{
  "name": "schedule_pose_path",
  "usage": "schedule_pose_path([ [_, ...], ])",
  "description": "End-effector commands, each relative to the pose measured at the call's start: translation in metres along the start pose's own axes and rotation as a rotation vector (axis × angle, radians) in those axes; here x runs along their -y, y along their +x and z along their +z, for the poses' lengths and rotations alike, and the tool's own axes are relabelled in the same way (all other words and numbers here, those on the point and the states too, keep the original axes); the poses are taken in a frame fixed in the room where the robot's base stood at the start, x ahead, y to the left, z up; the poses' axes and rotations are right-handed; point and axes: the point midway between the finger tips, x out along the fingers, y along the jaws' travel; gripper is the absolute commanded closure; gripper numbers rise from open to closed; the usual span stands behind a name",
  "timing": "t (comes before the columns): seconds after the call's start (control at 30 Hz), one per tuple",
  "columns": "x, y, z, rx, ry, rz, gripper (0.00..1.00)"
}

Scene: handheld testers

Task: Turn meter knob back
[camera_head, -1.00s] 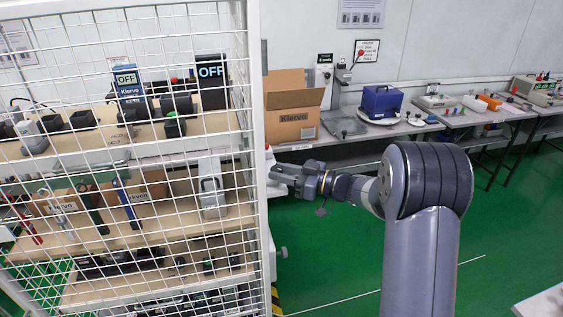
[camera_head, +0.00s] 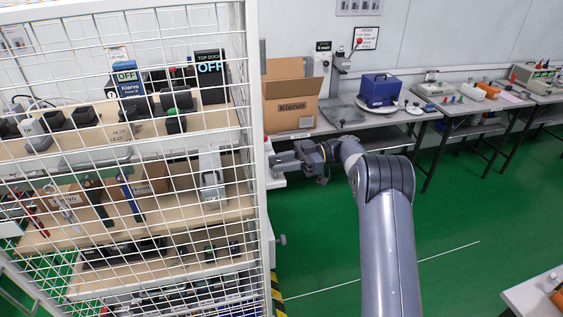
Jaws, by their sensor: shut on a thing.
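My gripper (camera_head: 286,161) is at the right side of the white mesh cage, level with its middle shelf. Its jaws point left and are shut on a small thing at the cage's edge. That thing is hidden by the fingers and the post; I take it for the meter knob, but its face and pointer cannot be seen. A pale unit (camera_head: 277,179) shows just below the fingers, partly hidden.
The mesh cage (camera_head: 257,100) stands close on the left, with testers and tools on its shelves. A cardboard box (camera_head: 291,111) and a blue case (camera_head: 380,89) stand on the back bench. Green floor (camera_head: 322,240) is clear around my arm. A table corner (camera_head: 540,290) shows at lower right.

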Motion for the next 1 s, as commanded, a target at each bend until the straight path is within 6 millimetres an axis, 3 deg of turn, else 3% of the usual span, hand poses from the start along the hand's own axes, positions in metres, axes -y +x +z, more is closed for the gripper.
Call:
schedule_pose_path([
  [0.57,-0.0007,0.0007,-0.0014,-0.003,-0.002,-0.029,0.93],
  [0.6,-0.0007,0.0007,-0.0015,-0.003,-0.002,-0.029,0.68],
  [0.83,-0.0007,0.0005,-0.001,-0.002,-0.002,-0.029,0.49],
  [1.0,-0.0007,0.0004,-0.0007,-0.001,-0.001,-0.028,0.48],
])
